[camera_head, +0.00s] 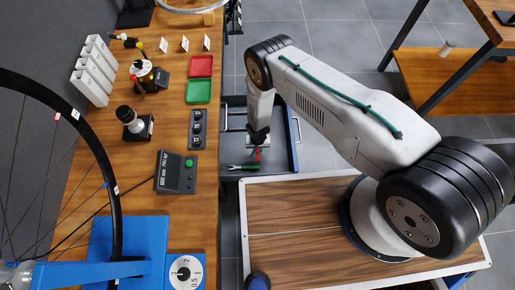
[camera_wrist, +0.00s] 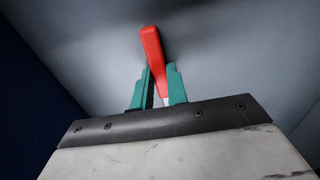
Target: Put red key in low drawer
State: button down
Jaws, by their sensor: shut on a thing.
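The red key (camera_wrist: 152,48) has a red handle that sticks out past the green fingertips of my gripper (camera_wrist: 158,82), with a pale part between the fingers. My gripper is shut on it. In the head view my gripper (camera_head: 258,147) points down over an open grey drawer (camera_head: 279,161), and a small red bit of the key (camera_head: 258,154) shows at its tip. I cannot tell whether the key touches the surface, or which level the drawer is on.
A green-handled tool (camera_head: 240,167) lies near the drawer's near edge. The wooden workbench (camera_head: 215,215) on the left holds a red tray (camera_head: 200,66), a green tray (camera_head: 199,91) and a control box (camera_head: 175,173). A bike wheel (camera_head: 108,165) stands at the far left.

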jog(key=c, duration=1.4)
grip_release()
